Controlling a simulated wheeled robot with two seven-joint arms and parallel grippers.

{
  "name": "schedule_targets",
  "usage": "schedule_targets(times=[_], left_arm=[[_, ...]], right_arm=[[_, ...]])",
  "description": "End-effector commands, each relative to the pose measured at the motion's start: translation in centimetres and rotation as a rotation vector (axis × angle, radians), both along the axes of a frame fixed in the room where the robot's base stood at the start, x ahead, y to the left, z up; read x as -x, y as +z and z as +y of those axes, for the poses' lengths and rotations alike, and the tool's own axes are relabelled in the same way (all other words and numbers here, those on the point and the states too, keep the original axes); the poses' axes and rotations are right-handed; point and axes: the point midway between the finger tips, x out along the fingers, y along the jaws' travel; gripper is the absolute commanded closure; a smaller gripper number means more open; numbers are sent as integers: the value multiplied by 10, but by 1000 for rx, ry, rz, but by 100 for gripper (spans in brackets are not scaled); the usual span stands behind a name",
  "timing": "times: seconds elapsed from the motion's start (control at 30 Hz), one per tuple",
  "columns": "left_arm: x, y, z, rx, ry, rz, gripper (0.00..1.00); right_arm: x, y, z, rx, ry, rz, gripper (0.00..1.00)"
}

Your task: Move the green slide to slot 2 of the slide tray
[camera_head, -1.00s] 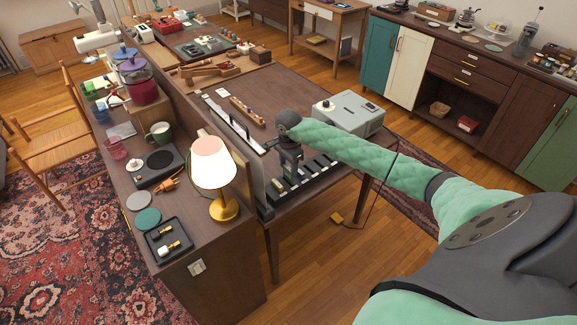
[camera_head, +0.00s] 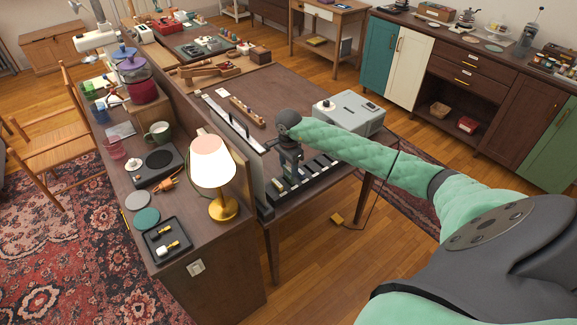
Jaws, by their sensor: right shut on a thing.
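The slide tray (camera_head: 325,171) is a long dark rack with pale pieces along it, at the near edge of the brown table. My right gripper (camera_head: 289,178) points down at the tray's middle-left part, on the end of my green padded arm. It is shut on the green slide, but its fingers and the slide are too small and covered to make out. I cannot tell whether the slide is in a slot or above it, nor which slot is number 2. My left gripper is not in view.
A grey box-shaped device (camera_head: 350,112) stands behind my right arm. A white strip (camera_head: 222,119) and a wooden block rack (camera_head: 247,112) lie left of it. The table's back middle is clear.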

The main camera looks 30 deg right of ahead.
Motion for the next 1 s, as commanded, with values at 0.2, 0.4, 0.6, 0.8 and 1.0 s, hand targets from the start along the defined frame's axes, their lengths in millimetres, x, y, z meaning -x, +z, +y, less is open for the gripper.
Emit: schedule_targets(times=[0.2, 0.4, 0.6, 0.8, 1.0], left_arm=[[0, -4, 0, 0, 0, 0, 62], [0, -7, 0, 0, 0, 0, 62], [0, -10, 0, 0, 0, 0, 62], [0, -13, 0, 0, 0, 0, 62], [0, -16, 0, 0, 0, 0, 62]], right_arm=[[0, -4, 0, 0, 0, 0, 71], [0, -8, 0, 1, 0, 0, 71], [0, -11, 0, 1, 0, 0, 71], [0, -14, 0, 1, 0, 0, 71], [0, -17, 0, 1, 0, 0, 71]])
